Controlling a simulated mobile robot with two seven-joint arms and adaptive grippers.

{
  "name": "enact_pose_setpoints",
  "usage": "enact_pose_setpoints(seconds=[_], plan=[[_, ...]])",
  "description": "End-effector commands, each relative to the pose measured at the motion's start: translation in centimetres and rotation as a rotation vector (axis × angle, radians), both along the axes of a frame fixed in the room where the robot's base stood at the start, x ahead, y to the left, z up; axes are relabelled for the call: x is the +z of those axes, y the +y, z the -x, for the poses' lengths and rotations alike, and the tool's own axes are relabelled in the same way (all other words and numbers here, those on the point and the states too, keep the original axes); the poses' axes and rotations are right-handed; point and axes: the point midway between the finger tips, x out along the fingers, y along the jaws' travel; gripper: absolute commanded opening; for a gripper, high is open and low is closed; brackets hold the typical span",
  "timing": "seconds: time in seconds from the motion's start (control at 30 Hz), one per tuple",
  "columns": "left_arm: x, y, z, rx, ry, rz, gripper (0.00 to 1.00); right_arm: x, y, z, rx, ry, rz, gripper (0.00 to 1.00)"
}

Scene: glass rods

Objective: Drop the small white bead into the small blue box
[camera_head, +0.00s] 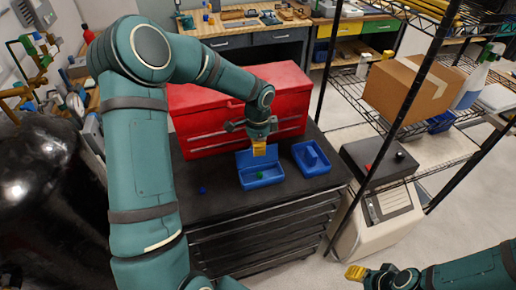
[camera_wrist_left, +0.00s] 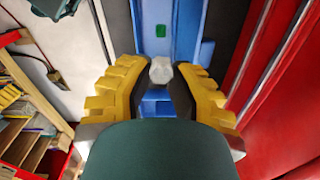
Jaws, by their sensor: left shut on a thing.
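My left gripper (camera_head: 259,149) is above an open blue box (camera_head: 262,183) on the dark cabinet top. In the left wrist view its yellow fingers (camera_wrist_left: 161,75) are closed on a small white bead (camera_wrist_left: 161,70). The bead is hidden in the head view. A green bead (camera_head: 260,174) lies inside that box, and it also shows in the wrist view (camera_wrist_left: 161,31). A second, smaller-looking blue box (camera_head: 311,158) stands to the right. My right gripper (camera_head: 356,272) is at the lower right, far from the boxes; its finger gap is unclear.
A small blue bead (camera_head: 202,189) lies on the cabinet top (camera_head: 225,205) left of the boxes. A red toolbox (camera_head: 205,112) stands behind them. A wire shelf with a cardboard box (camera_head: 408,90) is to the right.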

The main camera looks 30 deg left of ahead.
Motion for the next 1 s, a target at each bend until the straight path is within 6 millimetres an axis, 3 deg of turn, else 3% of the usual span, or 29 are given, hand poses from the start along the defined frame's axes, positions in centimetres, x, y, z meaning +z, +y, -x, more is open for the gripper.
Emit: enact_pose_setpoints(seconds=[0.33, 0.53, 0.9, 0.93, 1.0], plan=[[-3.1, 0.0, 0.1, 0.001, 0.004, 0.000, 0.06, -0.1, 0.0, 0.0, 0.000, 0.000, 0.000, 0.47], [-5.4, 0.0, 0.0, 0.001, 0.001, 0.001, 0.06, -1.8, 0.0, 0.1, -0.003, 0.000, 0.001, 0.47], [-5.8, 0.0, 0.0, 0.002, 0.000, 0.000, 0.06, -1.9, 0.0, 0.1, -0.005, 0.000, 0.000, 0.47], [-5.8, 0.0, 0.0, 0.002, 0.000, 0.000, 0.32, -1.9, 0.0, 0.1, -0.005, 0.000, 0.000, 0.47], [-5.8, 0.0, 0.0, 0.002, 0.000, 0.000, 0.52, -1.9, 0.0, 0.1, -0.004, -0.001, 0.001, 0.47]])
